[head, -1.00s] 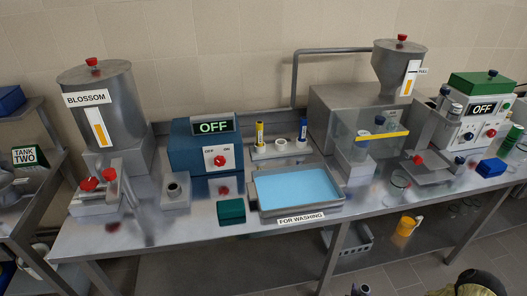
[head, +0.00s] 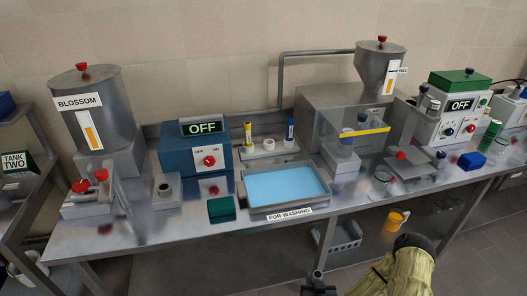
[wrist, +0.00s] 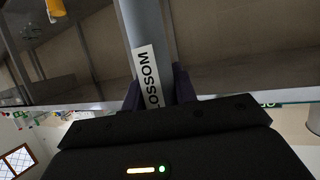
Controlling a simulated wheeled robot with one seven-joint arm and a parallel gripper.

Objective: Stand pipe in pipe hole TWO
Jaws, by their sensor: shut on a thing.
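In the wrist view my gripper (wrist: 158,92) is shut on a grey pipe (wrist: 137,22). A white label reading BLOSSOM is on the pipe's side, and the pipe runs out past the top of the view. The pipe's ends are hidden or out of view. In the head view my arm (head: 408,268) shows at the bottom right, in front of the bench; the held pipe cannot be made out there. A TANK TWO sign (head: 17,162) stands on a separate table at the far left. No hole marked as pipe hole TWO can be made out.
The steel bench holds a BLOSSOM tank (head: 93,118), a grey block with a round opening (head: 167,190), a blue OFF box (head: 195,152), a washing tray (head: 245,203) and a hopper (head: 378,68). An orange mug (head: 394,221) is below. Floor shows in front.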

